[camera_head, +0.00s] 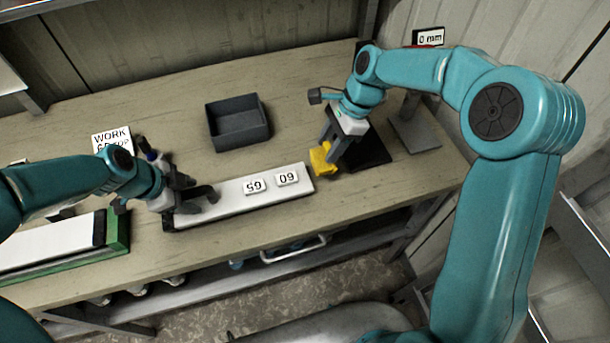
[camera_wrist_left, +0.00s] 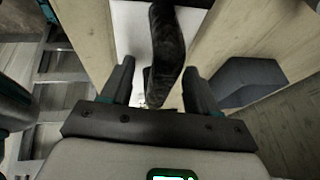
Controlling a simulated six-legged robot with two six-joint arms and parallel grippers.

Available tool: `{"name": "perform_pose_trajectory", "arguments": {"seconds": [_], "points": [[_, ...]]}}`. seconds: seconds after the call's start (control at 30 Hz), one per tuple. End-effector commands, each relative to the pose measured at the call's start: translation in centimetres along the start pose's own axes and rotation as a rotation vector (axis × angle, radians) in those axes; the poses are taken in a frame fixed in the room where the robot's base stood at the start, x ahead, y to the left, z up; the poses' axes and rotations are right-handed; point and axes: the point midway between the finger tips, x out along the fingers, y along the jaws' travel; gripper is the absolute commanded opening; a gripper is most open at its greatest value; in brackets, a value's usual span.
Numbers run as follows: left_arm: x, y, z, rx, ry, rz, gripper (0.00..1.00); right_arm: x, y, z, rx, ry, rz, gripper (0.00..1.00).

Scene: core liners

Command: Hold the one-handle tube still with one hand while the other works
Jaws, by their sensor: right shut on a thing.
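The one-handle tube (camera_head: 230,196) is a long white piece lying on the bench, with labels reading 59 and 60 that look upside down. Its black handle (camera_wrist_left: 165,50) is at its left end. My left gripper (camera_head: 188,190) is at that end. In the left wrist view its two fingers (camera_wrist_left: 158,90) stand apart on either side of the handle, with a gap showing. My right gripper (camera_head: 329,147) is shut on a yellow piece (camera_head: 321,160) just beyond the tube's right end. Its fingertips partly hide the yellow piece.
A dark open bin (camera_head: 237,123) stands behind the tube; it also shows in the left wrist view (camera_wrist_left: 248,80). A white piece in a green tray (camera_head: 118,232) is at the left. A black pad (camera_head: 378,158) and grey stand (camera_head: 415,135) are at the right.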

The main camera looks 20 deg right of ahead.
Motion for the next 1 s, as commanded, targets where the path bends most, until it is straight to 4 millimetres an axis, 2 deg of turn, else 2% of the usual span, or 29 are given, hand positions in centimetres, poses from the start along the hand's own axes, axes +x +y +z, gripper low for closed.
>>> {"name": "perform_pose_trajectory", "arguments": {"seconds": [0.23,0.33,0.7,0.83,1.0], "points": [[-0.2,-0.1,-0.1,0.001,0.000,-0.003,0.59,0.0,0.0,0.0,0.000,0.000,0.000,0.03],[-1.1,-0.1,-0.1,0.000,0.000,-0.004,0.59,0.0,0.0,0.0,0.000,0.000,0.000,0.03],[-9.0,-0.1,0.0,0.000,0.000,-0.005,0.59,0.0,0.0,0.0,0.000,0.000,0.000,0.03],[-11.0,-0.1,0.0,0.000,0.000,-0.004,0.59,0.0,0.0,0.0,0.000,0.000,0.000,0.03],[-12.0,-0.1,0.0,0.000,0.000,-0.001,0.59,0.0,0.0,0.0,0.000,0.000,0.000,0.03]]}}
